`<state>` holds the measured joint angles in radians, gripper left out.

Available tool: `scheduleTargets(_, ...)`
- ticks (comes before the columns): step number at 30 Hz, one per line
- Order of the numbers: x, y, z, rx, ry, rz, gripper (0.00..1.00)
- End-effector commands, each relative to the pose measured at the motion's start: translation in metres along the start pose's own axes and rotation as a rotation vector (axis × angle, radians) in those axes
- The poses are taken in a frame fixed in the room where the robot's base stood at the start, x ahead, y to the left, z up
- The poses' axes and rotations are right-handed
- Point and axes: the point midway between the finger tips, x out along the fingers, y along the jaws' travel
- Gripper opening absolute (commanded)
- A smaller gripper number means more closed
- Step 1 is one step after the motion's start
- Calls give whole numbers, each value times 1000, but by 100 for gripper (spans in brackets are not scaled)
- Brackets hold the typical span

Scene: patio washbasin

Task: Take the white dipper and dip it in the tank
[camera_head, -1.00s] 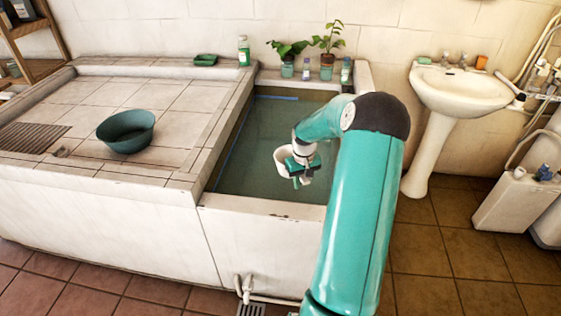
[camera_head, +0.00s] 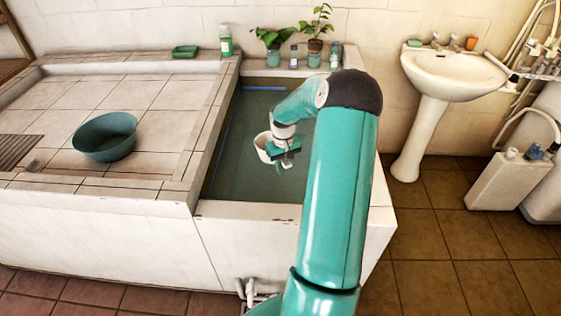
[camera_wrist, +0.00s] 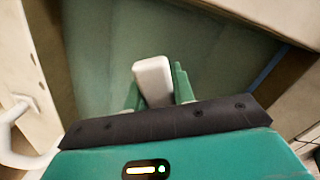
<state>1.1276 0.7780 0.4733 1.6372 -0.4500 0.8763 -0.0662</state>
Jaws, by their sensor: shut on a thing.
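The white dipper (camera_head: 264,147) is in the head view, over the water of the tank (camera_head: 243,209). My gripper (camera_head: 284,160) is shut on it, and its cup shows to the left of the fingers. In the wrist view a white part of the dipper (camera_wrist: 153,80) stands between the green fingers of my gripper (camera_wrist: 156,92), with the tank water (camera_wrist: 105,40) behind it. My arm hides part of the tank's right side. I cannot tell whether the dipper's bottom touches the water.
A green basin (camera_head: 105,138) rests on the tiled counter (camera_head: 150,95) left of the tank. Potted plants (camera_head: 314,45) and small bottles stand on the tank's back ledge. A white washbasin (camera_head: 452,75) and a pale container (camera_head: 510,180) stand at the right.

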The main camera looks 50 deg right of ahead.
Motion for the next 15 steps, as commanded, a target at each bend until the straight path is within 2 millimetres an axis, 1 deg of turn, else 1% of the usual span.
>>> scheduleTargets(9,43,-1,5,-3,-220,-2,0)
scheduleTargets(15,71,-1,3,-2,-211,-2,0)
